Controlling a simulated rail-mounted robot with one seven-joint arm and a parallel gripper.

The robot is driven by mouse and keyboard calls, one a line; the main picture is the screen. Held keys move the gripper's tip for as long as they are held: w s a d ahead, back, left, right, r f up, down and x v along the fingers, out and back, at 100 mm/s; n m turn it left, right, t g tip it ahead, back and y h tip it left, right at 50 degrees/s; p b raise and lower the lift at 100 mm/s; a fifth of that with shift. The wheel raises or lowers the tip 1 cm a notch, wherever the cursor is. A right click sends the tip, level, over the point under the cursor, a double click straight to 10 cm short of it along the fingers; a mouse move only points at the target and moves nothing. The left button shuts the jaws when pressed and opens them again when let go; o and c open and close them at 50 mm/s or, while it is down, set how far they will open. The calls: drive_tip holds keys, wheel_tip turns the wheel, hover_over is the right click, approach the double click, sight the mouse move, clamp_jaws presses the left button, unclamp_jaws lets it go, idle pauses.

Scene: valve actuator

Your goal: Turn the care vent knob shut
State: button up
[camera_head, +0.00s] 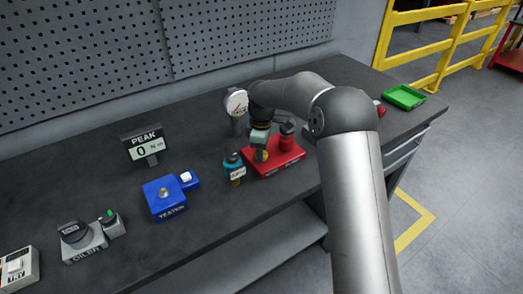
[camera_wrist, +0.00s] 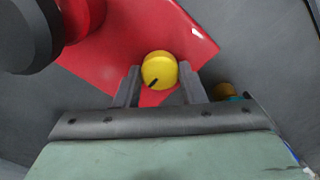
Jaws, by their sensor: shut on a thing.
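A yellow round knob (camera_wrist: 159,70) with a dark pointer mark sits on a red base plate (camera_wrist: 190,32). In the wrist view the mark points toward the lower left of the picture. My gripper (camera_wrist: 158,84) has one finger on each side of the knob and is shut on it. In the head view my gripper (camera_head: 261,143) comes down over the red base (camera_head: 273,166), and the knob is mostly hidden there. Whether the knob is the care vent knob cannot be read from a label.
A red cylinder (camera_wrist: 82,15) stands on the same base beside the knob. A teal bottle (camera_head: 234,166) stands left of the base, and a round gauge (camera_head: 237,102) behind it. A blue tester (camera_head: 165,199) and a peak display (camera_head: 145,146) are further left. A green tray (camera_head: 404,97) lies at right.

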drive_tip(key=shift+r, duration=0.1)
drive_tip(key=o, duration=1)
wheel_tip(320, 180, up, 17)
drive_tip(key=shift+r+b, duration=0.15)
drive_tip(key=shift+b, duration=0.3)
drive_tip(key=s+d+f+m, duration=0.3)
drive_tip(key=s+d+m, duration=0.2)
drive_tip(key=s, duration=0.7)
drive_tip(key=s+d+f+m, duration=0.3)
drive_tip(key=s+d+m, duration=0.2)
drive_tip(key=s, duration=0.8)
drive_tip(key=s+d+f+m, duration=0.4)
drive_tip(key=s+d+m, duration=0.2)
drive_tip(key=s, duration=0.6)
drive_tip(key=shift+s+d+t, duration=0.15)
drive_tip(key=shift+d, duration=0.35)
drive_tip(key=shift+s+d+t, duration=0.15)
drive_tip(key=shift+d, duration=0.3)
